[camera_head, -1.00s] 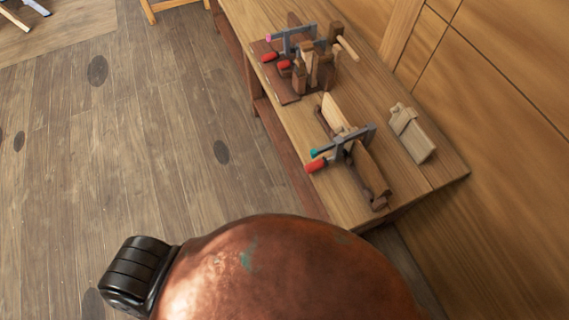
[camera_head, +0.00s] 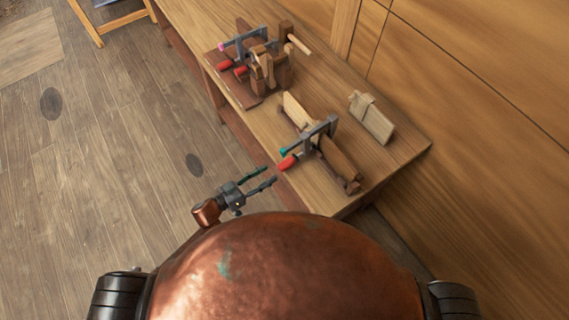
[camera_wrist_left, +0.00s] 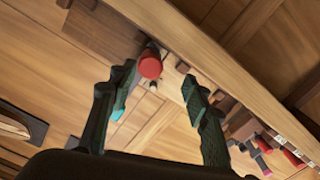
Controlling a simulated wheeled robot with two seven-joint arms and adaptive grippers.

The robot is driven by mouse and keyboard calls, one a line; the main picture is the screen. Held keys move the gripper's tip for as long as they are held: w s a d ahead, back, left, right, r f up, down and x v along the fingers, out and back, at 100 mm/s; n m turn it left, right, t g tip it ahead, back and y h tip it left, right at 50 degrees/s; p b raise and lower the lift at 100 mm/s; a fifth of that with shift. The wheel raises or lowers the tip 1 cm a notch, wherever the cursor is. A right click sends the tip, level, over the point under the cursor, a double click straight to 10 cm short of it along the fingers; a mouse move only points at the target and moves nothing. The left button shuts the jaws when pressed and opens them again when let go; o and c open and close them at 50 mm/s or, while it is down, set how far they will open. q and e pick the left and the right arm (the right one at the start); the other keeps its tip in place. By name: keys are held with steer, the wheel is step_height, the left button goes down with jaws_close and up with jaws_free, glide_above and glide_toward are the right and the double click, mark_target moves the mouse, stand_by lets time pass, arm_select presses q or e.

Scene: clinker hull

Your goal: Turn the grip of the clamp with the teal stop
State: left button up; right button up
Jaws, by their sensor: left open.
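The clamp (camera_head: 318,133) with the teal stop (camera_head: 283,152) is a grey bar clamp across wooden pieces near the bench's front corner. Its red grip (camera_head: 287,163) points out over the bench's front edge. My left gripper (camera_head: 270,174) is open and empty, just left of the red grip in the head view, fingers pointing towards it. In the left wrist view the red grip (camera_wrist_left: 150,64) shows end-on between the fingertips (camera_wrist_left: 157,78), nearer the left finger. I cannot tell how far beyond the tips it lies. A teal patch (camera_wrist_left: 118,113) shows beside the left finger. My right gripper is out of view.
A second clamp (camera_head: 243,40) with a pink stop and red grips stands with wooden blocks further along the bench (camera_head: 390,160). A pale wooden piece (camera_head: 372,117) lies at the back right, near the wooden wall (camera_head: 480,140).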

mark_target(285, 165)
arm_select(q)
steer(key=shift+h, duration=0.3)
steer(key=x, duration=0.4)
steer(key=r+x, duration=0.1)
steer(key=x, duration=0.1)
steer(key=shift+s+d, duration=0.15)
steer(key=shift+d, duration=0.45)
steer(key=shift+w+d, duration=0.45)
steer(key=shift+d, duration=0.15)
steer(key=shift+c, duration=0.3)
steer(key=c, duration=1.1)
